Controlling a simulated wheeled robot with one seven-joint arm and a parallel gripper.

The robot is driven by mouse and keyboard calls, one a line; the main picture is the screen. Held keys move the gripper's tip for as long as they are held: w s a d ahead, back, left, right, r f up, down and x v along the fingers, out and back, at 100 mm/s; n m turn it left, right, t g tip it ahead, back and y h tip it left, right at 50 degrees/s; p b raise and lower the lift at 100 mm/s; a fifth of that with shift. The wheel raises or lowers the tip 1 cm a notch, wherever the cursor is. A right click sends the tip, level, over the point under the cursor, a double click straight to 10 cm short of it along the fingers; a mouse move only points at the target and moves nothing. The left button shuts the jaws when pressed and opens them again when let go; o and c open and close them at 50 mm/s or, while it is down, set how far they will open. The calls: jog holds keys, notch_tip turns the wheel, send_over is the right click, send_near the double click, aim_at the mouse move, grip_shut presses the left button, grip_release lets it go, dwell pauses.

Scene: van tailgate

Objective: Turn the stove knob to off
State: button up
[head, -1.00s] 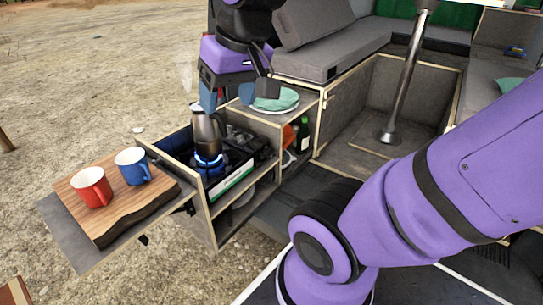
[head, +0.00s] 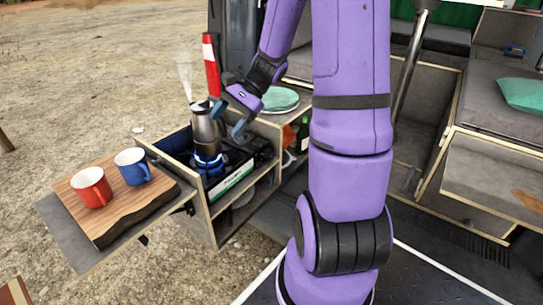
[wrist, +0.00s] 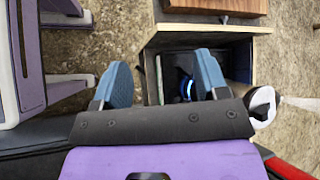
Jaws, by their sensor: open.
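The camp stove (head: 232,182) sits in a pull-out wooden box, its front strip white and green. A blue flame (head: 208,160) burns under a metal pot (head: 205,127) with steam rising; the flame also shows in the wrist view (wrist: 188,89). I cannot make out the stove knob in either view. My gripper (head: 226,118) is open and empty, above the stove and beside the pot on its right in the head view. In the wrist view my gripper (wrist: 162,80) points down, fingers spread over the stove box, with the pot's top (wrist: 262,103) right of the fingers.
A wooden board (head: 125,205) on the side shelf holds a red mug (head: 91,187) and a blue mug (head: 132,166). Plates (head: 281,99) are on the cabinet behind my gripper. A red and white tail light (head: 211,66) stands close to my wrist. A grey pole (head: 408,85) is at right.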

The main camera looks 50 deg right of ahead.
jog(key=w+d+f+m+t+y, duration=0.2)
jog(key=d+f+m+t, duration=0.15)
jog(key=d+f, duration=0.25)
jog(key=m+t+h, duration=1)
jog(key=m+t, duration=0.2)
jog(key=m, duration=1)
send_near(273, 155)
jog(key=w, duration=0.7)
jog(key=w+a, duration=0.1)
jog(key=w, duration=0.2)
jog(key=shift+w+f, duration=0.1)
jog(key=shift+w, duration=0.25)
jog(key=c, duration=0.9)
